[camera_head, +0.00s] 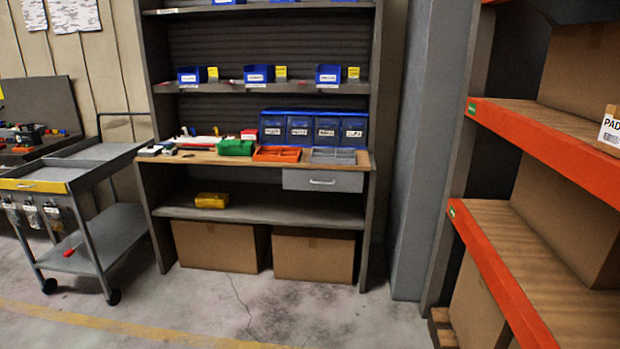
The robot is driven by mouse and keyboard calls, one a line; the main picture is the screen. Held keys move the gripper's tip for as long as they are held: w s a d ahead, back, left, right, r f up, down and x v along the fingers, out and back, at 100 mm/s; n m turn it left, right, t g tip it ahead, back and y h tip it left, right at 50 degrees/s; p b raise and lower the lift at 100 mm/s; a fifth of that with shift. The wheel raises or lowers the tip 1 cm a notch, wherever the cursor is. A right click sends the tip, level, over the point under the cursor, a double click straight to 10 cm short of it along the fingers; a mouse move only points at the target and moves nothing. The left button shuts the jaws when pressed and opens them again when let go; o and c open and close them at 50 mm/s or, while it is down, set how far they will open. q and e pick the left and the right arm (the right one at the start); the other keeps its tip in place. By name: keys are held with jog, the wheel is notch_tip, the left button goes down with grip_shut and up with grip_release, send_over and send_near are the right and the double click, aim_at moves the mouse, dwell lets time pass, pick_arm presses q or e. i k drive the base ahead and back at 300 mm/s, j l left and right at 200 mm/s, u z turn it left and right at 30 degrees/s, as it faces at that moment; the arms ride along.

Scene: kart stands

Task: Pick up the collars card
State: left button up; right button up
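Three small yellow cards stand on the middle shelf of the grey rack, each to the right of a blue bin: a left card (213,74), a middle card (281,73) and a right card (353,74). Their print is too small to read, so I cannot tell which is the collars card. The blue bins are a left bin (190,77), a middle bin (258,75) and a right bin (328,76), with white labels that I cannot read. Neither of my grippers is in view.
The rack's wooden worktop (205,158) holds green, orange and grey trays and several blue drawers. A grey cart (105,215) stands left of the rack. Orange-edged shelving (545,125) with cardboard boxes is at right. The concrete floor before the rack is clear.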

aim_at(212, 72)
jog(key=i, duration=0.85)
jog(key=i+u, duration=0.15)
jog(key=i, duration=0.7)
jog(key=i+l, duration=0.2)
jog(key=i, duration=0.6)
jog(key=i+u, duration=0.2)
jog(key=i, duration=0.65)
